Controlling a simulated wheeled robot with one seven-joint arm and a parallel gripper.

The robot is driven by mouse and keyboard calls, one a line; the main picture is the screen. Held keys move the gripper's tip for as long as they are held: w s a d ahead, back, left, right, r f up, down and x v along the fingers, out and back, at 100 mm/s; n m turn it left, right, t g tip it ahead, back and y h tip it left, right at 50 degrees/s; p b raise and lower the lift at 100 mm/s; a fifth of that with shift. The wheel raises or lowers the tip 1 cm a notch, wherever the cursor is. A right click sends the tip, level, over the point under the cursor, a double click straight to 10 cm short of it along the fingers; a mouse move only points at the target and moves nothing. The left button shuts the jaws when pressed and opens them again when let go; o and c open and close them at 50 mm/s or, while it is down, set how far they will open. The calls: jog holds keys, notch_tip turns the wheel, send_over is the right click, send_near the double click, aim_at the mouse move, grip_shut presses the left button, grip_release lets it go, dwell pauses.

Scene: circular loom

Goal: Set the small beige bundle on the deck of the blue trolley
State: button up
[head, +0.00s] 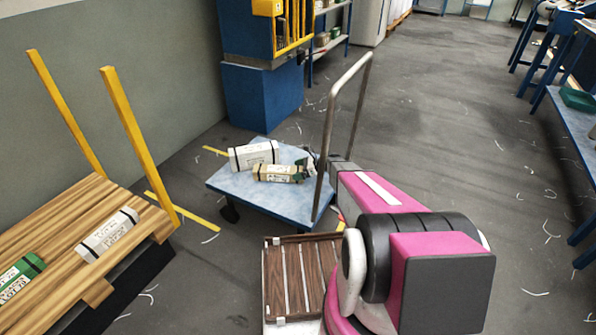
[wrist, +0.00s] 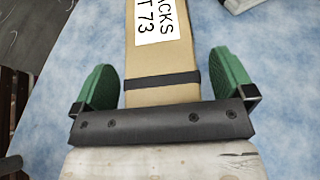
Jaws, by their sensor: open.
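The small beige bundle (head: 279,173) lies on the deck of the blue trolley (head: 290,207), with dark bands and a printed label. In the wrist view the beige bundle (wrist: 163,82) lies on the blue deck (wrist: 270,85) between the green finger pads of my gripper (wrist: 168,88). The fingers stand apart on either side of it, with a visible gap at each side. In the head view my gripper (head: 306,167) is at the bundle's right end, partly hidden by the trolley's handle.
A larger white bundle (head: 254,155) lies on the deck just behind the beige one. The trolley's metal handle (head: 328,130) rises close to my arm. A wooden pallet (head: 60,240) at left holds a white bundle (head: 107,234) and a green one (head: 20,274).

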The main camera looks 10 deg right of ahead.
jog(key=v, duration=1.2)
jog(key=shift+r, duration=0.2)
